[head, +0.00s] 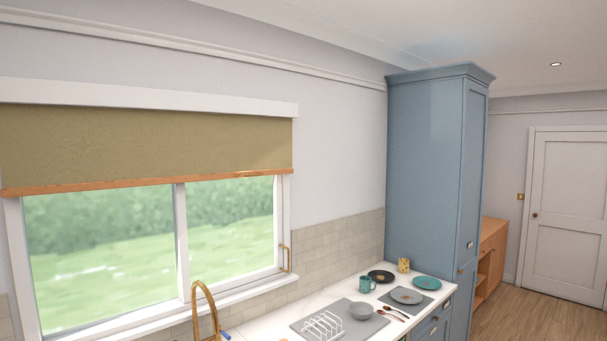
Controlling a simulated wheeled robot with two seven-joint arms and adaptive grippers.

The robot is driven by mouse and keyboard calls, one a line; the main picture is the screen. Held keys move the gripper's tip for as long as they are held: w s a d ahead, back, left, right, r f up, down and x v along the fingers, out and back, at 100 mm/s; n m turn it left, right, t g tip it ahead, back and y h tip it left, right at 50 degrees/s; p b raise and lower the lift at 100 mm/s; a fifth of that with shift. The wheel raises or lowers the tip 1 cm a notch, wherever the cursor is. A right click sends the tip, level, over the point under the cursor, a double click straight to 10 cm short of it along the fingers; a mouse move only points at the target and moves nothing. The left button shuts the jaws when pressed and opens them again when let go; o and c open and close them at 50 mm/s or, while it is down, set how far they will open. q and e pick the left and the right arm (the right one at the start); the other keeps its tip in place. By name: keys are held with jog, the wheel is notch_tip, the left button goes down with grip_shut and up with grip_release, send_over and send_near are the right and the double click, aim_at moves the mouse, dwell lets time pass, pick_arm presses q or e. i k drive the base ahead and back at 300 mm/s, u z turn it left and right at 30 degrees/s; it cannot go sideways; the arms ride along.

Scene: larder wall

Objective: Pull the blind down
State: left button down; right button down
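An olive-green roller blind (150,143) covers the upper part of the window in the head view. A wooden bar (150,184) runs along its bottom edge. The lower part of the window (105,245) is uncovered, with blurred greenery showing through the glass. A brass handle or pull (286,258) is at the window's right side, below the blind. Neither of my grippers is in view.
A brass tap (206,308) stands in front of the window sill. The white worktop (345,288) to its right holds a dish rack (324,325), a grey bowl (360,310), a teal mug (366,284) and plates. A tall blue cabinet (424,180) stands further right.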

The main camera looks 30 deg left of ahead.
aim_at(35, 191)
jog(key=i, duration=0.95)
jog(key=u, duration=1.05)
jog(key=i, duration=0.95)
jog(key=u, duration=0.8)
